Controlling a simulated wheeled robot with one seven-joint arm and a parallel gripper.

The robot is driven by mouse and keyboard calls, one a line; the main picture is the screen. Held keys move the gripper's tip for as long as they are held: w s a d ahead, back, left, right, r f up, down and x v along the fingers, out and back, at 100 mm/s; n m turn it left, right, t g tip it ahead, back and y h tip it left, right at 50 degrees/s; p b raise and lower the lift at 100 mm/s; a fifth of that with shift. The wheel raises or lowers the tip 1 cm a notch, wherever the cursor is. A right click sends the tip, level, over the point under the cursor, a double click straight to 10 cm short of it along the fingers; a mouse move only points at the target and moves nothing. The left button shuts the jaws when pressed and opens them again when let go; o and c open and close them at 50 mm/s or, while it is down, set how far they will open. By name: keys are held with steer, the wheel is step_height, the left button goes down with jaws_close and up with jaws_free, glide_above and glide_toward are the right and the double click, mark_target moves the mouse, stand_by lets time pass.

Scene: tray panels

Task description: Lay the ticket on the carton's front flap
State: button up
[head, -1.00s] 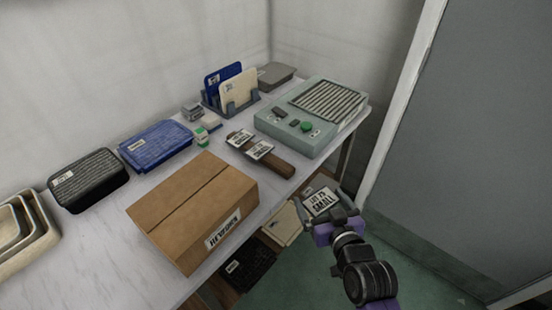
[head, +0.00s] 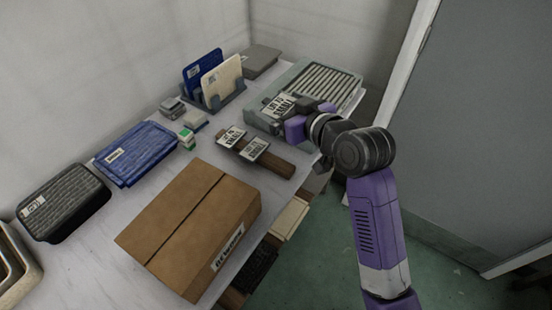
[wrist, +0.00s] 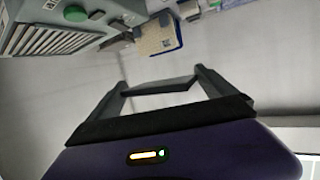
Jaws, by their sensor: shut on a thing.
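The ticket (head: 276,108) is a white card with dark print. My gripper (head: 290,108) is shut on it and holds it in front of the grey-green machine in the head view.
A wooden strip (head: 275,162) with two printed cards lies between carton and machine. The machine (head: 308,78) has a ribbed top. Blue (head: 135,155) and dark (head: 65,200) lidded boxes stand left. A rack with upright cards (head: 215,95) is behind. The floor at right is clear.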

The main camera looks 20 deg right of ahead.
steer(key=shift+f, duration=0.2)
steer(key=b, duration=0.1)
glide_above(275, 159)
steer(key=s, duration=0.2)
steer(key=f, duration=1.4)
steer(key=shift+d+f, duration=0.25)
steer(key=shift+f, duration=0.1)
steer(key=shift+f+b, duration=0.4)
steer(key=shift+f, duration=2.05)
steer(key=shift+f, duration=0.1)
steer(key=shift+f, duration=0.15)
steer(key=o, duration=0.9)
steer(key=shift+o, duration=0.2)
